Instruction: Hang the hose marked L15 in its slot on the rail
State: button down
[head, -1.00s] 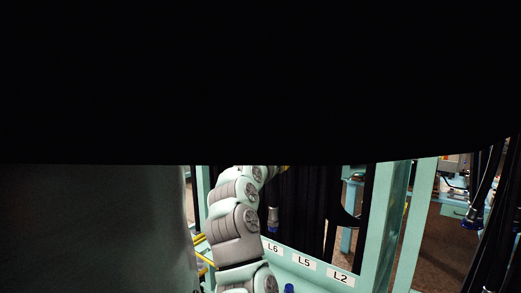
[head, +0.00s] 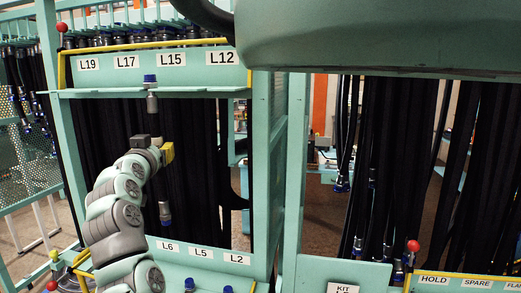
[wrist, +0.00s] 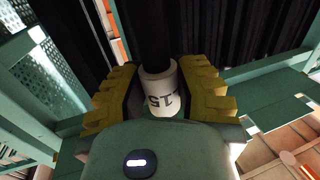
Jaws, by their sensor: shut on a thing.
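My gripper (head: 165,153) has yellow fingers shut on a black hose (wrist: 156,32). In the wrist view the fingers flank its white collar, whose print (wrist: 162,102) appears inverted and partly cut off; it seems to read L15. In the head view, a blue-capped metal fitting (head: 151,92) stands upright above my gripper, in front of the rail (head: 150,75) and below the L15 label (head: 171,59). A silver-and-blue fitting (head: 165,213) hangs below my gripper; whether it belongs to the held hose is unclear. The slot behind the L15 label is hidden.
The rail also carries L19 (head: 88,64), L17 (head: 126,62) and L12 (head: 222,57) labels, with several fittings behind. A lower rail (head: 215,262) bears L6, L5 and L2. Black hoses hang behind. Green posts (head: 293,170) stand right of my arm.

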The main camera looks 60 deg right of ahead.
jog(key=shift+s+d+r, duration=0.1)
dwell(0.3)
jog(key=c, duration=0.7)
grip_release()
jog(key=v, duration=0.7)
jog(key=shift+s, duration=0.2)
jog(key=shift+w+a, duration=0.1)
jog(key=shift+a, duration=0.15)
